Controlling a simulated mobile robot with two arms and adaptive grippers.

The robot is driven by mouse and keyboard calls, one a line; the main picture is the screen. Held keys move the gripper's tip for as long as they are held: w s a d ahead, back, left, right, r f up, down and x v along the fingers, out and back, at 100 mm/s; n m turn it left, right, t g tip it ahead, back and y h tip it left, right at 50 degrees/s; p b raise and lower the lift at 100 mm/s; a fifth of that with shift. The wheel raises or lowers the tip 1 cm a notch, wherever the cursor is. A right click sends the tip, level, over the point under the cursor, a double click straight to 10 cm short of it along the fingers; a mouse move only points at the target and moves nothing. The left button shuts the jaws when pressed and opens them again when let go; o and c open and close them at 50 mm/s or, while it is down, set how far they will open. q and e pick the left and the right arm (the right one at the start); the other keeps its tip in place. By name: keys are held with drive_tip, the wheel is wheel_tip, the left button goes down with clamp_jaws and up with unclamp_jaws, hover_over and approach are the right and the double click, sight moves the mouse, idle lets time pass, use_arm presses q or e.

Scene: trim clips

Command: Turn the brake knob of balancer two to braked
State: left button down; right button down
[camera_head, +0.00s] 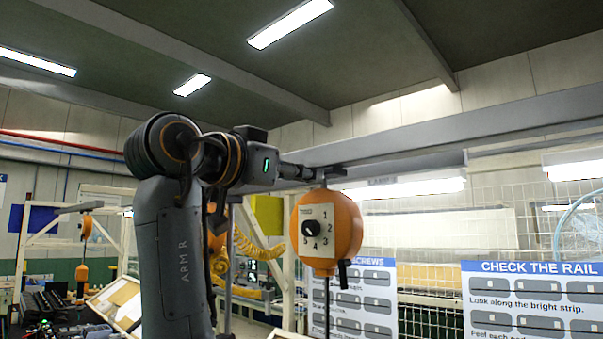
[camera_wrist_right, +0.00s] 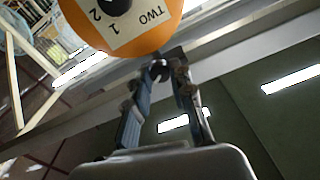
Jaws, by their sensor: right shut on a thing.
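Balancer two (camera_head: 346,230) is an orange rounded housing hanging below the overhead rail. Its pale dial plate (camera_head: 319,243) reads TWO, with a black dial knob (camera_head: 312,227) and numbers around it. My right gripper (camera_head: 328,172) reaches in from the left to the top of the balancer. In the right wrist view, the gripper (camera_wrist_right: 172,67) is shut on a small dark knob (camera_wrist_right: 160,70) at the orange housing's (camera_wrist_right: 165,35) edge, apparently the brake knob. The fingers partly hide it, and its marking cannot be read. My left gripper is out of view.
The grey rail (camera_head: 420,140) runs just above the balancer. A black handle (camera_head: 343,272) hangs under it. A yellow coiled hose (camera_head: 255,248) and another orange housing are behind my arm. Sign boards (camera_head: 530,298) and wire mesh stand at the right.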

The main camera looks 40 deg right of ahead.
drive_tip(key=m, duration=0.7)
drive_tip(key=shift+f, duration=0.1)
idle(0.5)
drive_tip(key=c, duration=1.1)
unclamp_jaws()
drive_tip(key=shift+a, duration=0.1)
drive_tip(key=shift+c, duration=0.2)
drive_tip(key=shift+a, duration=0.2)
drive_tip(key=a, duration=1.1)
drive_tip(key=shift+s+a+f, duration=0.15)
drive_tip(key=shift+s+a, duration=0.2)
drive_tip(key=shift+s, duration=0.1)
